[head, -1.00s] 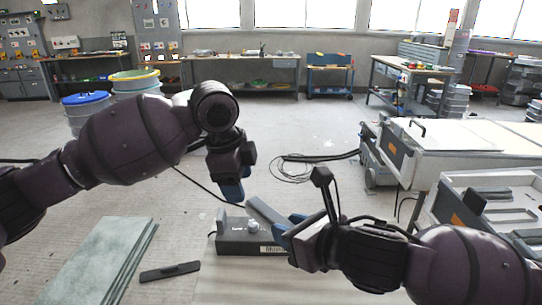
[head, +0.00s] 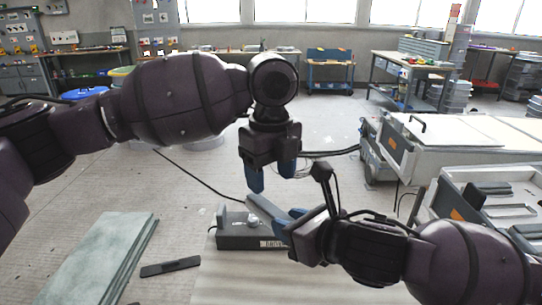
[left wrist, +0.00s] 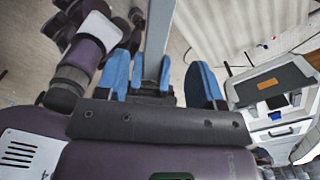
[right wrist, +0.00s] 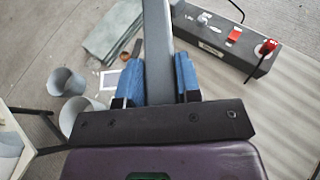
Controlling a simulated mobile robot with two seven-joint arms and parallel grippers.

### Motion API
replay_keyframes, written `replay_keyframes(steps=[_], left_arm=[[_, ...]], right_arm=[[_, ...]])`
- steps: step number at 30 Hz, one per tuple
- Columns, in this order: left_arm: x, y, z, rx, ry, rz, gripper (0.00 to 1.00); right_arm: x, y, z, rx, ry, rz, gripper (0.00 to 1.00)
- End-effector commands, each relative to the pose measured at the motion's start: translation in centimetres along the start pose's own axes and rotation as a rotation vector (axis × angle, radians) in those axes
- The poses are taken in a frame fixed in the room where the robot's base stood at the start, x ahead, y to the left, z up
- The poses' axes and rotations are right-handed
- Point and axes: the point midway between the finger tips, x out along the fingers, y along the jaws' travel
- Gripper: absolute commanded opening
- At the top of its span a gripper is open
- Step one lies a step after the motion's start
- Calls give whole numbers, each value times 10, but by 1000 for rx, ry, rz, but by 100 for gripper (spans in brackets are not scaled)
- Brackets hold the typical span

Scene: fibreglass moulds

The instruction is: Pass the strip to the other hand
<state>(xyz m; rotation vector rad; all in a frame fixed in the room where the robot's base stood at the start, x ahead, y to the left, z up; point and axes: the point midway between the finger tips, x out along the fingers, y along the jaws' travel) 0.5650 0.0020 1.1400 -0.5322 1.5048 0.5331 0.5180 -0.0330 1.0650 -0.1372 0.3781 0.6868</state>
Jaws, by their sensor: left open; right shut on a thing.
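The strip (head: 262,207) is a long, flat grey bar. My right gripper (head: 285,223) is shut on it, and its free end points up and left. In the right wrist view the strip (right wrist: 157,45) runs straight out from between the blue fingers. My left gripper (head: 271,178) is open and empty just above the free end, fingers pointing down. In the left wrist view the strip (left wrist: 158,30) shows between the wide-set blue fingers (left wrist: 160,84), beyond them; the right gripper's fingers also show there. Contact with the left fingers is not visible.
A grey box (head: 245,241) with a knob stands below the strip; a red switch on it shows in the right wrist view. A dark flat bar (head: 170,267) and greenish slabs (head: 100,255) lie to the left. White-topped equipment (head: 460,140) stands at right.

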Motion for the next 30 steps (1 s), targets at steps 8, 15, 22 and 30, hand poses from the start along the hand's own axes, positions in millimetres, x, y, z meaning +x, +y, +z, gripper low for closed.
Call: replay_keyframes(steps=[8,15,22,30], left_arm=[[44,1,0,0,1,1,62],[70,0,0,-1,0,0,62],[77,0,0,-1,0,-1,62],[77,0,0,-1,0,-1,51]], right_arm=[[0,0,0,0,-1,0,6],[0,0,1,0,-1,0,6],[0,0,1,0,-1,0,6],[0,0,0,0,-1,0,6]])
